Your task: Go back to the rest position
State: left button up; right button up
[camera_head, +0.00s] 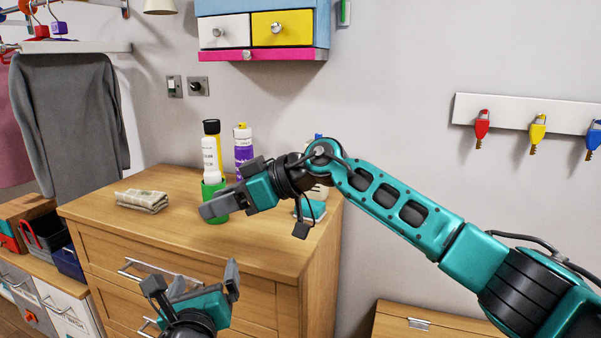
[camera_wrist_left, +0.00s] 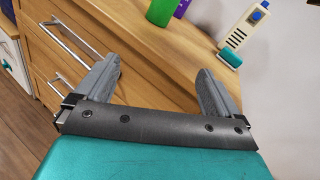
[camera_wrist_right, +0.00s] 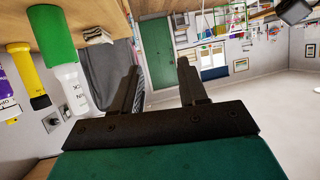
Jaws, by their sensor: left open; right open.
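My left gripper (camera_head: 192,280) is open in front of the wooden dresser (camera_head: 265,245), near its drawer fronts. In the left wrist view its two fingers (camera_wrist_left: 158,85) stand wide apart with nothing between them. My right gripper (camera_head: 226,188) is open above the dresser top, in front of the green cup (camera_head: 213,197) in the head view. In the right wrist view its fingers (camera_wrist_right: 158,78) are apart and empty. That view is turned over, and the green cup (camera_wrist_right: 52,32) shows left of the fingers, apart from them.
A white bottle (camera_head: 209,160), a black-and-yellow item (camera_head: 211,127) and a purple can (camera_head: 243,145) stand at the dresser's back. A folded cloth (camera_head: 142,201) lies on the left. Drawer handles (camera_head: 150,272) stick out. A small drawer cabinet (camera_head: 262,55) hangs above.

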jog(key=s+d+f+m+t+h+p, duration=0.2)
jog(key=s+d+f+m+t+p, duration=0.15)
jog(key=d+f+m+t, duration=0.4)
jog(key=s+d+f+m+t+h+p, duration=0.25)
jog(key=s+d+f+m+t, duration=0.2)
jog(key=d+f+t, duration=0.45)
pick_arm(q)
jog(key=s+f+n+g+h+p, duration=0.2)
jog(key=s+f+n, duration=0.5)
jog(key=s+n, duration=0.4)
jog(key=s+a+f+n+g+h+p, duration=0.1)
jog(key=s+f+n+g, duration=0.3)
jog(key=n, duration=1.3)
jog(key=s+f+h, duration=0.1)
jog(key=s+f, duration=0.3)
jog(key=s, duration=0.3)
jog(key=shift+s+n+p, duration=0.15)
jog(key=shift+n+p, duration=0.15)
jog(key=shift+p, duration=0.1)
pick_arm(e)
jog(key=s+d+f+g+h, duration=0.3)
jog(key=s+d+f, duration=0.3)
jog(key=s, duration=0.3)
jog(key=s+d+f+m+g+h, duration=0.1)
jog(key=s+d+f+g+h, duration=0.2)
jog(key=s+d+f, duration=0.3)
jog(key=s+d+g, duration=0.1)
jog(key=s+d, duration=0.1)
jog(key=s, duration=0.1)
jog(key=shift+s+d, duration=0.25)
